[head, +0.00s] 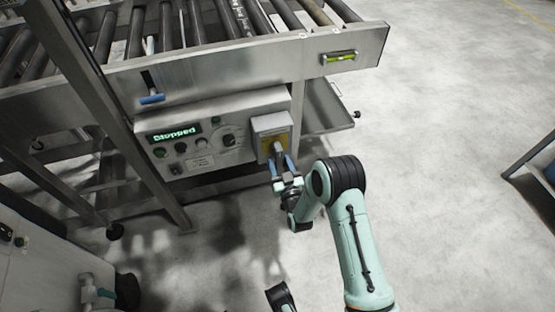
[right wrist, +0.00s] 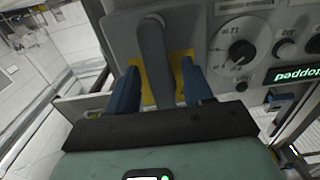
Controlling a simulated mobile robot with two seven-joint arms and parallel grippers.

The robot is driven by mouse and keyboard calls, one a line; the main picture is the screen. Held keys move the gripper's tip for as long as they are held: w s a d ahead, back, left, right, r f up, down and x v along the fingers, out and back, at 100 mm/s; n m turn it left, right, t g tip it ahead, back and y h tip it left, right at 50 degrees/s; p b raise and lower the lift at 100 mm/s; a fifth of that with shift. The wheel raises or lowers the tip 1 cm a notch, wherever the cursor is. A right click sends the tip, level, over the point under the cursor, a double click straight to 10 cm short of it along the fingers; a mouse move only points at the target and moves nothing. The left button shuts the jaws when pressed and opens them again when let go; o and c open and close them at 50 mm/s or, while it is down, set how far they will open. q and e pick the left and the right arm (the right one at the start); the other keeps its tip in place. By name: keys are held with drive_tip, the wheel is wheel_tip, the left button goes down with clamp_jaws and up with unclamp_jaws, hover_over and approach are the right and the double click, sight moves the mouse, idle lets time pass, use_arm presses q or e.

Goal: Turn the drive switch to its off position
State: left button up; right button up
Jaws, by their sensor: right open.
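The drive switch is a grey lever handle (head: 278,149) on a yellow plate, set in a grey box (head: 271,124) at the right end of the control panel. In the right wrist view the handle (right wrist: 151,60) stands between my two blue fingers, in front of the yellow plate (right wrist: 180,68). My right gripper (head: 280,164) is open, with a finger on each side of the handle. A gap shows beside the handle at the right finger; contact on the left side is hard to tell.
The panel's display (head: 175,134) reads "Stopped". A round dial (head: 229,140) and several buttons sit left of the switch box. A roller conveyor (head: 230,50) with a steel side rail runs above. The floor (head: 430,130) to the right is clear.

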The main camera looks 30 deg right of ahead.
use_arm(q)
drive_tip(key=shift+w+a+f, duration=0.2)
drive_tip(key=shift+w+f, duration=0.05)
drive_tip(key=shift+w, duration=0.1)
use_arm(e)
drive_tip(key=shift+x, duration=1.3)
clamp_jaws()
